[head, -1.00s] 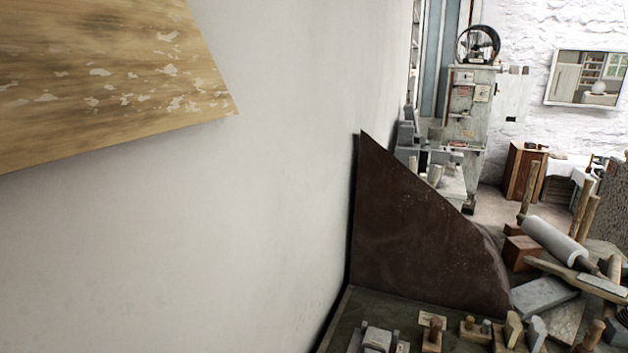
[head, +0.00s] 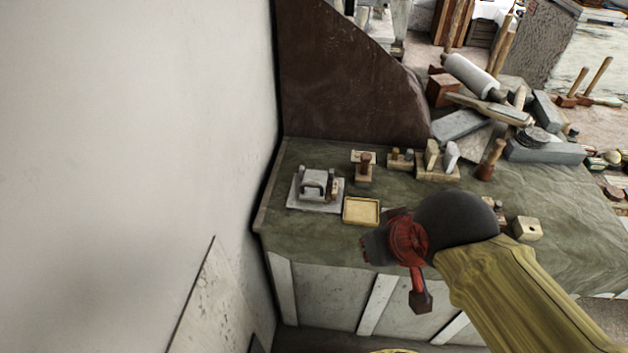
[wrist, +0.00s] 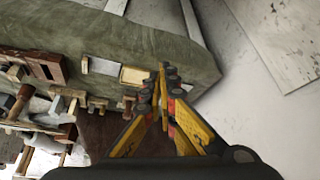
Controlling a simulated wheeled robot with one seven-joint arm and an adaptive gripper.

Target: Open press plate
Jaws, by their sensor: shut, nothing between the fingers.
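A small grey press with a flat plate and a dark curved handle (head: 316,186) stands at the left end of the bench, near the wall, in the head view. From this angle I cannot tell whether its plate is raised. My gripper (wrist: 162,82) shows in the wrist view with its yellow and black fingers together and empty. In the head view my arm reaches in from the lower right, its end over the bench's front edge, right of and nearer than the press, apart from it. In the wrist view I cannot make out the press; my fingers cover part of the bench.
A shallow yellow tray (head: 361,211) lies between the press and my arm. Wooden tools and blocks (head: 436,163) stand behind it. A dark brown panel (head: 345,75) rises behind the bench (head: 300,240). The white wall (head: 130,150) closes off the left.

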